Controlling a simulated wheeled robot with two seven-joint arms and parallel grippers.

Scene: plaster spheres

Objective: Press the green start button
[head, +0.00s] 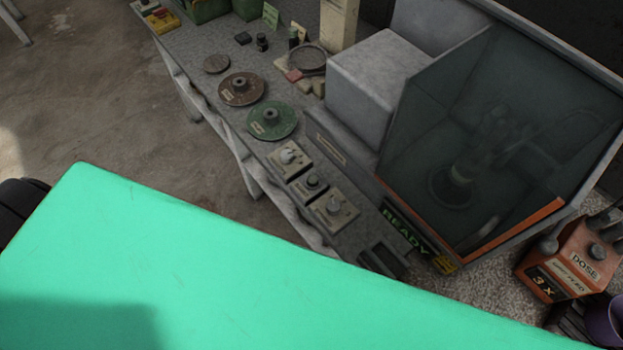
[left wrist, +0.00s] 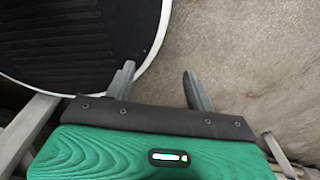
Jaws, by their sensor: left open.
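I cannot make out a green start button in either view. In the head view a machine with a tinted, transparent hood (head: 480,140) stands at the right. My right gripper is in neither view.
The grey bench (head: 215,95) holds a green disc (head: 271,120), a brown disc (head: 241,88) and a round sieve-like dish (head: 307,60). Bare floor (head: 110,100) lies left of the bench.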

